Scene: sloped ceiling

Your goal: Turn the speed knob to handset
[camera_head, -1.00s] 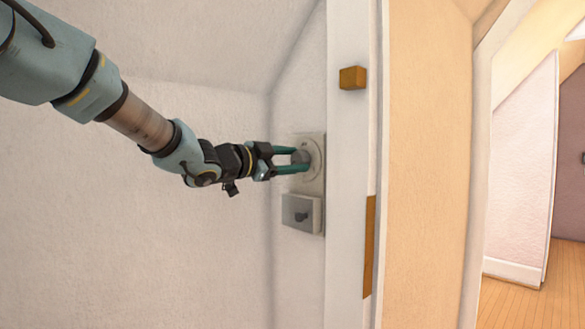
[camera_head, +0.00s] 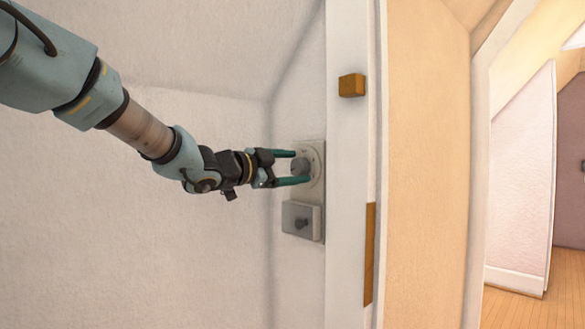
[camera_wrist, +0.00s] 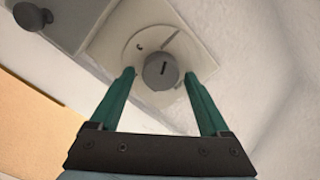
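The speed knob is a round grey knob (camera_wrist: 161,70) with a dark slot mark, on a pale round dial (camera_wrist: 133,50) with small markings. In the head view the knob (camera_head: 298,165) sits on the upper part of a wall plate (camera_head: 310,148). My gripper (camera_head: 297,167) reaches it from the left, its two green fingers apart. In the wrist view my gripper (camera_wrist: 160,80) has one fingertip on each side of the knob, with a visible gap to it on both sides. The knob is not gripped. I cannot read the dial markings.
A grey box with a small dark knob (camera_head: 301,223) is just below the dial. A white door frame (camera_head: 346,200) stands close to the right, with a wooden block (camera_head: 352,85) on it. Blank wall (camera_head: 150,250) lies to the left.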

